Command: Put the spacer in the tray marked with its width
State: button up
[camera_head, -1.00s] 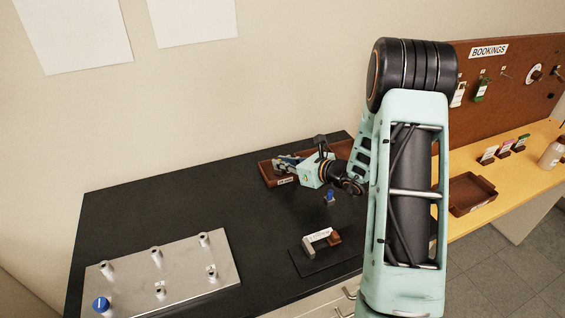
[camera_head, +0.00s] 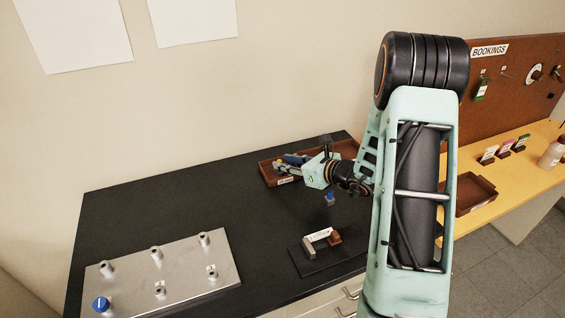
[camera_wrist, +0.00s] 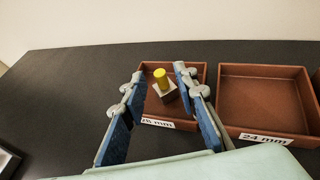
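The spacer looks like a grey block with a yellow cylinder on top (camera_wrist: 163,88). It is inside the left brown tray (camera_wrist: 198,72) in the wrist view, whose label ends in "mm" but has its number partly covered. My gripper (camera_wrist: 160,74) is open, its blue-padded fingers on either side of the spacer with visible gaps. The right brown tray (camera_wrist: 262,70) is marked 24 mm and is empty where visible. In the head view my gripper (camera_head: 288,163) is over the tray at the back of the black bench; the spacer cannot be made out there.
A small blue-topped piece (camera_head: 330,197) stands on the black bench. In front are a gauge-like fixture (camera_head: 320,240) on a dark mat and a metal plate (camera_head: 185,280) with several posts and a blue knob (camera_head: 101,304). Another brown tray (camera_head: 476,193) is on the yellow bench.

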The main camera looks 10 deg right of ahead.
jog(key=v, duration=1)
jog(key=shift+s+b, duration=0.15)
jog(key=shift+b, duration=0.15)
